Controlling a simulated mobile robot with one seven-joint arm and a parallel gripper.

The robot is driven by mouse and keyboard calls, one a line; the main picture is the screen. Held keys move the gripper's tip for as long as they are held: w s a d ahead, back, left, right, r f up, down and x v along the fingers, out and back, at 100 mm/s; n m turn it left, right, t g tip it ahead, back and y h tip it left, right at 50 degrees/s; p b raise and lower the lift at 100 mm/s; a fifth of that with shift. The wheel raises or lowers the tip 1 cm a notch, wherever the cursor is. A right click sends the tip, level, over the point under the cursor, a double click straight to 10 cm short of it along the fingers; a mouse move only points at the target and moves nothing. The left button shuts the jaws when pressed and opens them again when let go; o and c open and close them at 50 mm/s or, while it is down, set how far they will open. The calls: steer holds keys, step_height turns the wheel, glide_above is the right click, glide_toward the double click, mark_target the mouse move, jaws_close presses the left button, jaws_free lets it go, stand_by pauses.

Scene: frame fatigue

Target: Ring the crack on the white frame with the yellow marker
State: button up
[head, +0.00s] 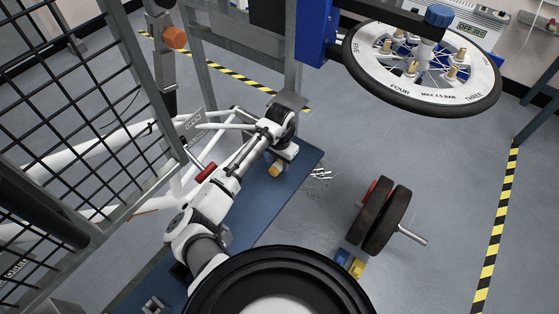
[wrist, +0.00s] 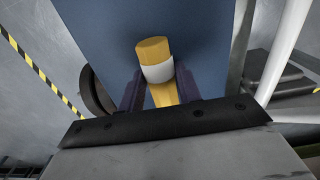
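The yellow marker (wrist: 155,62), with a white band, stands between the two dark fingers of my gripper (wrist: 160,92) in the wrist view. The fingers appear to press on both its sides. In the head view my gripper (head: 283,157) is above the blue mat, and the marker's yellow end (head: 276,169) shows below it. The white frame (head: 75,153) lies to the left, partly behind the black mesh. Its white tubes (wrist: 285,45) show at the right of the wrist view. I cannot make out the crack in either view.
A blue mat (head: 291,187) lies under my gripper. Weight discs (head: 383,215) stand on the floor to the right. A spoked wheel (head: 423,66) hangs at the upper right. A black mesh panel (head: 60,65) and grey posts border the left. A red handle (head: 206,172) is close beside my arm.

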mark_target(280, 163)
steer(key=o, duration=0.3)
steer(key=shift+b, duration=0.55)
step_height(280, 163, up, 14)
steer(key=b, duration=0.1)
steer(key=shift+d, duration=0.1)
